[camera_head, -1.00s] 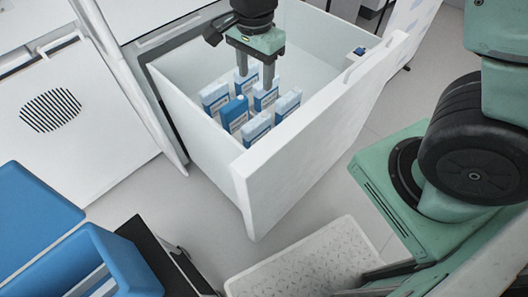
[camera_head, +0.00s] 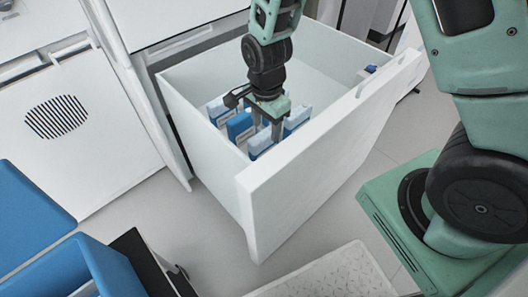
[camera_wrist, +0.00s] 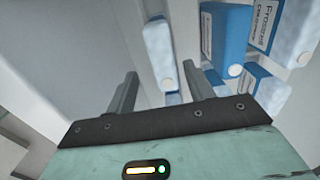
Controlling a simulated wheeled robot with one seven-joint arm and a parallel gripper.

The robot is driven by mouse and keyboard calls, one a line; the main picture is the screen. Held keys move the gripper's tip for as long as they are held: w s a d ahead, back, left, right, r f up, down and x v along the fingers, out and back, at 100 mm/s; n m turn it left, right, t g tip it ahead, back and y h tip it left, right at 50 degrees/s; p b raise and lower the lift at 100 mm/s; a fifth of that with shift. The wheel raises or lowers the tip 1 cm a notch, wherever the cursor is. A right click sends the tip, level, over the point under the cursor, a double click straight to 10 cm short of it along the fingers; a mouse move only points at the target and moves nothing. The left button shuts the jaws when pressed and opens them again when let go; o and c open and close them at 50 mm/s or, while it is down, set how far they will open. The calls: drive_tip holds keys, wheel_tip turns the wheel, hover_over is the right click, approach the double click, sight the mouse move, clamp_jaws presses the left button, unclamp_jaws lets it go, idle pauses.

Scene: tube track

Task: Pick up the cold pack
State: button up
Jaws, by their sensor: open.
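Several blue-and-white cold packs stand upright in the open drawer in the head view: a frosted one (camera_head: 219,108) at the back left, a bluer one (camera_head: 239,127) in front of it, one (camera_head: 260,145) near the front wall and one (camera_head: 298,119) at the right. My gripper (camera_head: 266,130) points down into the drawer among them, its fingers apart. It hides part of the group. In the wrist view my gripper (camera_wrist: 160,88) is open, with a frosted pack (camera_wrist: 160,48) beyond the gap and a blue pack (camera_wrist: 230,38) beyond the right finger. I cannot tell whether either finger touches a pack.
Blue bins (camera_head: 30,215) stand at the lower left, and a pale textured step (camera_head: 335,277) lies at the bottom.

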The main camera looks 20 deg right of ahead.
sight(264, 134)
drive_tip(key=f, duration=0.2)
drive_tip(key=f+b, duration=0.1)
drive_tip(key=f, duration=0.1)
drive_tip(key=shift+w+a+f, duration=0.15)
drive_tip(key=shift+w+f, duration=0.05)
drive_tip(key=shift+f, duration=0.05)
